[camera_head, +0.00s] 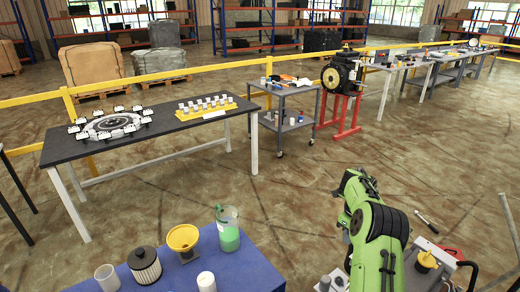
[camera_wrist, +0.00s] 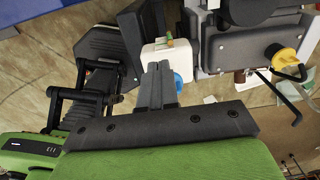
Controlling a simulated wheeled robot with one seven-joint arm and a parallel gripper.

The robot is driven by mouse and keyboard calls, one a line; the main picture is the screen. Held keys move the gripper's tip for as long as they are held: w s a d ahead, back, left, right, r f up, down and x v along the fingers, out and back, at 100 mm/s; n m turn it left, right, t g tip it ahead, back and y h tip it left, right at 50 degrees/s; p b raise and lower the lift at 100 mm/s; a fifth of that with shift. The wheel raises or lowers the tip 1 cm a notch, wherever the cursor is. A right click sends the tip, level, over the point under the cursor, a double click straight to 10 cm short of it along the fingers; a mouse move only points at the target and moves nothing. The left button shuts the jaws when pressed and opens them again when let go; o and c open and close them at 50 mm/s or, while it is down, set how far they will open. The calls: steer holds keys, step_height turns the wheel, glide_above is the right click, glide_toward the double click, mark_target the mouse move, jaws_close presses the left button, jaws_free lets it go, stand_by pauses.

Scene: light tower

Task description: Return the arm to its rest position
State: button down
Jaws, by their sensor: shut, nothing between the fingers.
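My green arm (camera_head: 375,225) is folded at the lower right of the head view, with its elbow raised and its lower end running out of the bottom edge. My gripper (camera_wrist: 158,75) shows in the wrist view, with its grey fingers together and nothing between them. I cannot make out the gripper in the head view. Behind the fingers in the wrist view is a white container (camera_wrist: 170,57) with a blue part. I cannot tell how far it is from the fingertips.
A blue-topped table (camera_head: 245,275) at the bottom holds a jug of green liquid (camera_head: 228,228), a yellow funnel (camera_head: 183,240) and a dark filter (camera_head: 144,265). A grey unit (camera_wrist: 250,50) with a yellow knob (camera_wrist: 286,57) is close by. Open floor (camera_head: 290,190) lies beyond my arm.

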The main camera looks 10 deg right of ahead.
steer(key=a+r+n+t+h, duration=0.1)
steer(key=a+r+n, duration=0.6)
steer(key=r, duration=0.5)
steer(key=s+a+r+n+t+h, duration=0.1)
steer(key=s+a+r+n+t, duration=0.1)
steer(key=s+a+r+n, duration=0.8)
steer(key=s+a+n+t+y, duration=0.1)
steer(key=s+a+n, duration=0.4)
steer(key=s+n, duration=0.2)
steer(key=s+a+n+t+y, duration=0.1)
steer(key=s+a+n, duration=0.5)
steer(key=s, duration=0.6)
steer(key=shift+f+n+t, duration=0.35)
steer(key=shift+n+t, duration=0.05)
steer(key=shift+n, duration=0.4)
